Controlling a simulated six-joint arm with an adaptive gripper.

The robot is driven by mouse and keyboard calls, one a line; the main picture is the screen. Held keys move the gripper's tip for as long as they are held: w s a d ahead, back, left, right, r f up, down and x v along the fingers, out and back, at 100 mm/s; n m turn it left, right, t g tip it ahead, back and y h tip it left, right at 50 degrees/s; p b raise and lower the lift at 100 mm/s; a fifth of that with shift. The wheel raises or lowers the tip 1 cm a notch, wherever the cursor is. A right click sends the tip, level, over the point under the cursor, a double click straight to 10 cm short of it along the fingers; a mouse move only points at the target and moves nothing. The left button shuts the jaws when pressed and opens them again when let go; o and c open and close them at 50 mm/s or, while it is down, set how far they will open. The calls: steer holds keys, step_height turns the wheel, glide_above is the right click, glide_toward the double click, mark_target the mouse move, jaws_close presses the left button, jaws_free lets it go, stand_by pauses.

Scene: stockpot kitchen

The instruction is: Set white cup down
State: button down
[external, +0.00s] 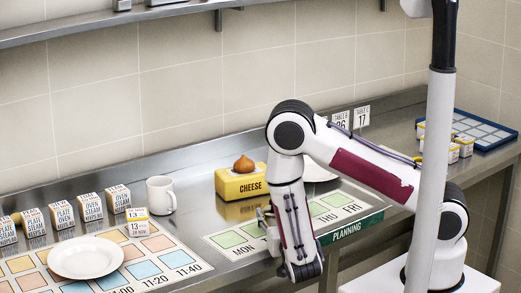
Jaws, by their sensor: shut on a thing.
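A white cup (160,195) with a handle stands upright on the steel counter, left of the cheese box. My gripper (264,216) is low over the counter near the MON square, well to the right of that cup and apart from it. It is small in the view and partly covered by my wrist. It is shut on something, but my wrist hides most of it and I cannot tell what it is.
A yellow cheese box (241,183) with a brown knob-shaped thing on top stands behind my gripper. A white plate (85,258) lies on the timed mat (190,262). Several small cartons (90,207) line the left. A blue tray (462,117) is far right.

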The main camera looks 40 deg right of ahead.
steer(key=shift+r, duration=0.2)
steer(key=shift+r, duration=4.75)
steer(key=shift+w+r, duration=0.1)
